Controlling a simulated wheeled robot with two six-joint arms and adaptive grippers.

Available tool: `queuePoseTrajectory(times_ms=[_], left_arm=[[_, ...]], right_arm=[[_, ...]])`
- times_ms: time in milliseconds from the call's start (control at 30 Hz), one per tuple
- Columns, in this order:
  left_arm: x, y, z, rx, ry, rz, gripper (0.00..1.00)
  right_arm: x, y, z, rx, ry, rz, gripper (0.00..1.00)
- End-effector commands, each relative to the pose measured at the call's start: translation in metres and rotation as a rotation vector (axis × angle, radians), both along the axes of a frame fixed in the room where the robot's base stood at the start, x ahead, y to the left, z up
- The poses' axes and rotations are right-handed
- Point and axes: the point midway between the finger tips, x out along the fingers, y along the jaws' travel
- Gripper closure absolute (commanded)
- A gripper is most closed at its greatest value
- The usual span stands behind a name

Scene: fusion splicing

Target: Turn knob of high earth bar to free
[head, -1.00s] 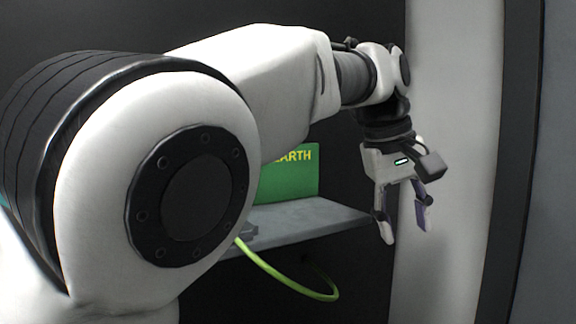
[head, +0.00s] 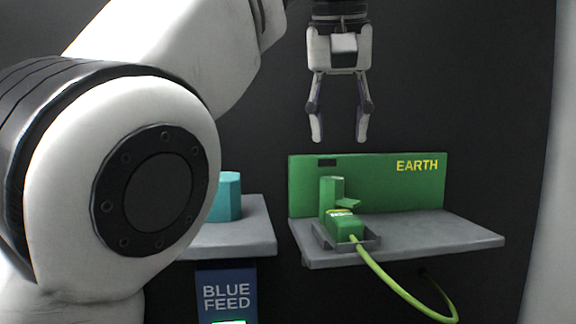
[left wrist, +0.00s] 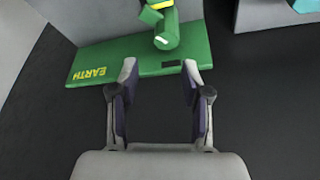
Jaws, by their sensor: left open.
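The green earth panel (head: 370,178), marked EARTH in yellow, stands upright at the back of a grey shelf. In front of its left part stands a green upright post (head: 328,192). Beside the post is a green block (head: 345,226) with a yellow band, seated in a grey holder. In the left wrist view a green cylinder (left wrist: 167,38) with a white mark on its end stands near the panel (left wrist: 140,62). I cannot tell for certain which part is the knob. My left gripper (head: 339,138) is open and empty, pointing down above the panel, apart from it. My right gripper is out of view.
A yellow-green cable (head: 388,284) runs from the block over the front edge of the grey shelf (head: 430,236). To the left, a teal piece (head: 229,198) stands on another shelf above a BLUE FEED sign (head: 226,296). The shelf's right part is clear.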

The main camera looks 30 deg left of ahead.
Motion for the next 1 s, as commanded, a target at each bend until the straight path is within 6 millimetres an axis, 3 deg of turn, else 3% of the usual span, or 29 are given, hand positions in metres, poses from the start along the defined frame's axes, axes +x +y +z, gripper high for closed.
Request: queuePoseTrajectory(times_ms=[167,600,867,1000], left_arm=[[0.0,0.002,-0.002,0.014,0.001,-0.005,0.53],[0.025,0.009,-0.065,0.012,-0.001,-0.005,0.53],[0.026,0.009,-0.068,0.012,-0.002,-0.005,0.53],[0.026,0.009,-0.068,0.012,-0.002,-0.005,0.98]], right_arm=[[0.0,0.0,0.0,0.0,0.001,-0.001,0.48],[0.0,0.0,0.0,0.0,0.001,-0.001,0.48],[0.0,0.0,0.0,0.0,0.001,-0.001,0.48],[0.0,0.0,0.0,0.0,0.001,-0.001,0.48]])
